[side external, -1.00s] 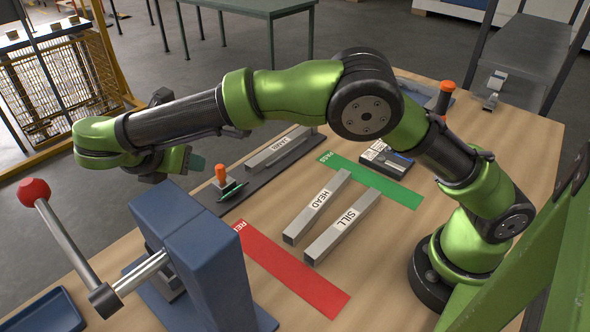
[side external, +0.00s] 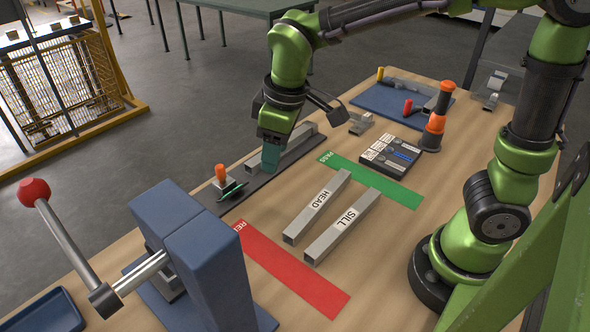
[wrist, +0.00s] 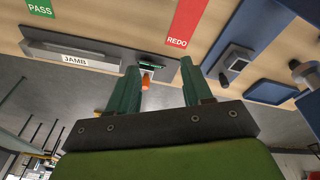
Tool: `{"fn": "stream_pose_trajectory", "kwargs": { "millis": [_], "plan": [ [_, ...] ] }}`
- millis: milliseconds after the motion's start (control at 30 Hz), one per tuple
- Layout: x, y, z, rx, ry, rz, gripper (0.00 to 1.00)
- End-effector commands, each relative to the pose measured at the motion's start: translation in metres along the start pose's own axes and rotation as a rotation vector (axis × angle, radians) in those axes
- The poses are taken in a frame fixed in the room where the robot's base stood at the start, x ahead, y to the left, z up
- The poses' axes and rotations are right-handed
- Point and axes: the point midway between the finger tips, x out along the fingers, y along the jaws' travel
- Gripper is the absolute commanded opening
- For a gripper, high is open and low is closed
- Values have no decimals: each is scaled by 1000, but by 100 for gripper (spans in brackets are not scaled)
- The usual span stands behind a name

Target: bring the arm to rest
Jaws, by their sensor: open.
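My green arm bends down from the upper right in the side external view. My gripper (side external: 268,160) hangs in front of the grey bar on the dark plate and hides part of it. In the wrist view my gripper (wrist: 159,66) shows two teal fingers spread apart with nothing held between them. The orange knob and green piece show beyond the gap. The bar marked JAMB (wrist: 75,58) lies at the left of that view, apart from the fingers.
The HEAD bar (side external: 318,205) and SILL bar (side external: 342,228) lie between the green PASS strip (side external: 380,185) and red REDO strip (side external: 290,270). An orange knob (side external: 221,173) stands on the dark plate. A blue press (side external: 190,250) with a red-balled lever stands at front left.

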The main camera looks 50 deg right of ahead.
Motion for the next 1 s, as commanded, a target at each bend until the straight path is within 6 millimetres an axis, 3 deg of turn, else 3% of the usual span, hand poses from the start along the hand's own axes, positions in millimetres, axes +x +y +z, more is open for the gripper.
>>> {"fn": "stream_pose_trajectory", "kwargs": {
  "millis": [200,433,633,1000],
  "plan": [
    [-35,15,67,492,193,-124,50],
    [-53,24,115,747,361,-164,50],
    [-69,37,125,797,447,-135,50],
    [-69,39,125,802,446,-131,50]
  ]
}}
